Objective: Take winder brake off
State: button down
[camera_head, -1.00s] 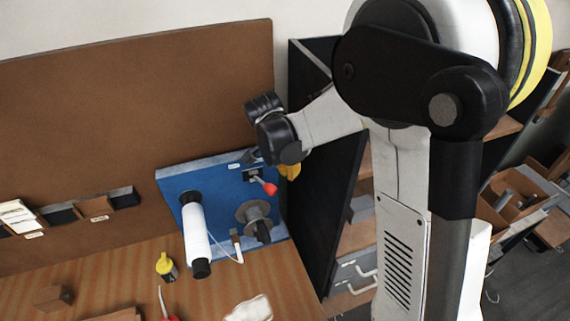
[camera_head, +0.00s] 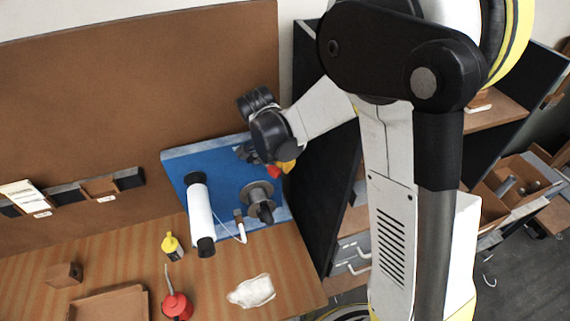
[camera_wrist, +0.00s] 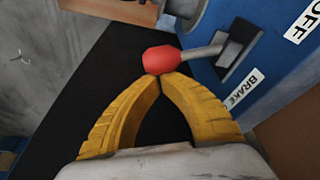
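The winder brake is a lever with a red ball knob (camera_wrist: 162,60) on a metal rod, coming out of a dark slotted plate (camera_wrist: 239,48) on the blue panel (camera_head: 218,163). The panel has an OFF label (camera_wrist: 305,22) and a BRAKE label (camera_wrist: 244,89). In the head view the red knob (camera_head: 274,172) shows just under my wrist; the lever's plate is mostly hidden. My gripper (camera_wrist: 160,80) has yellow fingers whose tips come together right at the knob's near side. The knob seems to be beyond the tips, not between them; contact is not certain.
A white roll (camera_head: 199,218) and a grey spindle (camera_head: 259,199) stick out from the panel. A black cabinet side (camera_head: 312,205) stands close on the right. On the bench are a yellow-capped bottle (camera_head: 172,246), a red oil can (camera_head: 176,305) and a white cloth (camera_head: 251,291).

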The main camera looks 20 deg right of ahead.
aim_at(274, 175)
jog(key=shift+s+a+b, duration=0.3)
jog(key=shift+s+b, duration=0.05)
jog(key=shift+b, duration=0.05)
jog(key=shift+s+a+f+b, duration=0.15)
jog(key=shift+s+a+b, duration=0.3)
jog(key=shift+a+b, duration=0.3)
jog(key=a+m+b, duration=0.1)
jog(key=m+g, duration=0.1)
jog(key=m, duration=0.1)
jog(key=shift+s+a+b, duration=0.35)
jog(key=shift+s+a, duration=0.05)
jog(key=shift+s+a+b, duration=0.2)
jog(key=shift+a+b, duration=0.7)
jog(key=shift+a, duration=0.4)
jog(key=shift+a, duration=0.2)
jog(key=shift+d, duration=0.1)
